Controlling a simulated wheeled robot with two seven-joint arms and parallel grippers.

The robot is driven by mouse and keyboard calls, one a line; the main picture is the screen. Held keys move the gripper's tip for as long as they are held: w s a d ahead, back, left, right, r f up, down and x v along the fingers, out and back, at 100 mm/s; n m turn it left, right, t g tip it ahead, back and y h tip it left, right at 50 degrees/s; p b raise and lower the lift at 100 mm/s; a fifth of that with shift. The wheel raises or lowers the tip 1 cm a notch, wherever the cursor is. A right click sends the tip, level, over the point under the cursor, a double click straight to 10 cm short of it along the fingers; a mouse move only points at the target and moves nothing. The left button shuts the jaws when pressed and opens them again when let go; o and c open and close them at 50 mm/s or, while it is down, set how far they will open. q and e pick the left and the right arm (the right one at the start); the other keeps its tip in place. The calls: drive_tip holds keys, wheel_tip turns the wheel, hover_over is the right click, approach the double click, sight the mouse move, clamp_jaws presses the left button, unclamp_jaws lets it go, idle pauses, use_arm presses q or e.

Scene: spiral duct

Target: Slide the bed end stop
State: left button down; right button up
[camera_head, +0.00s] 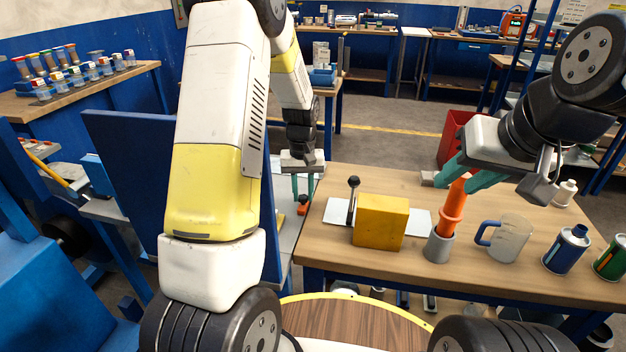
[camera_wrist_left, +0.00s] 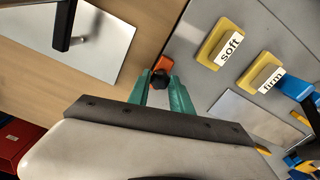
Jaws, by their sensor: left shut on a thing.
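The stop is a small orange block with a black knob (camera_wrist_left: 162,66) in the left wrist view, on the edge of the grey machine bed (camera_wrist_left: 190,60). In the head view its orange part (camera_head: 303,207) shows below my left gripper (camera_head: 304,192). In the left wrist view the green fingertips of my left gripper (camera_wrist_left: 161,88) are shut on the stop, and hide part of it. My right gripper (camera_head: 467,176) has its green fingers apart, near the top of an orange tapered tool (camera_head: 453,208); it does not appear to grip it.
Yellow pads marked "soft" (camera_wrist_left: 220,43) and "firm" (camera_wrist_left: 262,77) sit on the bed. The wooden table (camera_head: 345,253) bears a black-knobbed lever (camera_head: 352,195), a yellow block (camera_head: 380,221), a grey cup (camera_head: 438,246), a mug (camera_head: 510,238) and cans. A blue panel (camera_head: 130,165) stands left.

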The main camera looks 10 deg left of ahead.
use_arm(q)
drive_tip(key=shift+a, duration=0.1)
idle(0.3)
drive_tip(key=shift+w+a, duration=0.1)
drive_tip(key=shift+a, duration=1.7)
drive_tip(key=c, duration=1.1)
unclamp_jaws()
drive_tip(key=shift+a, duration=0.1)
drive_tip(key=shift+c, duration=0.2)
wheel_tip(320, 180, up, 8)
